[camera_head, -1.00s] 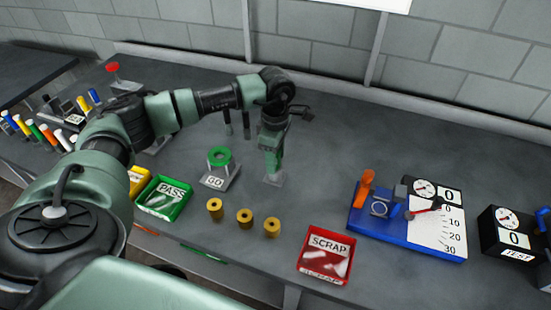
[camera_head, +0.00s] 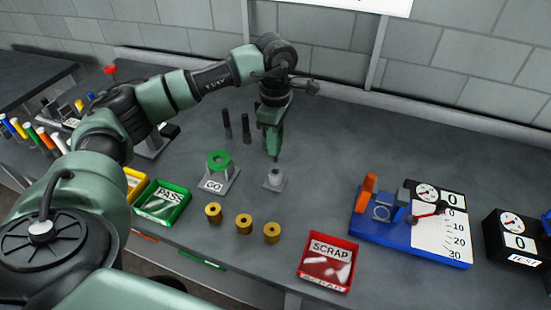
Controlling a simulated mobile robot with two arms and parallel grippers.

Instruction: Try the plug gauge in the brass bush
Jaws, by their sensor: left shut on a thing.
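My left gripper (camera_head: 272,148) points straight down above the small grey stand (camera_head: 274,181) near the middle of the bench. It is shut on a slim piece, which I take to be the plug gauge; the fingers hide most of it, and only a dark tip shows just above the stand. Three brass bushes stand upright in a row in front: a left one (camera_head: 213,212), a middle one (camera_head: 244,224) and a right one (camera_head: 272,232). The gripper is behind them and apart from them. My right gripper is not in view.
A green ring on a GO stand (camera_head: 218,170) is left of the gripper, with two dark posts behind. A green PASS tray (camera_head: 181,212) lies left, a red SCRAP tray (camera_head: 350,274) front right. A blue gauge fixture (camera_head: 447,256) is at right.

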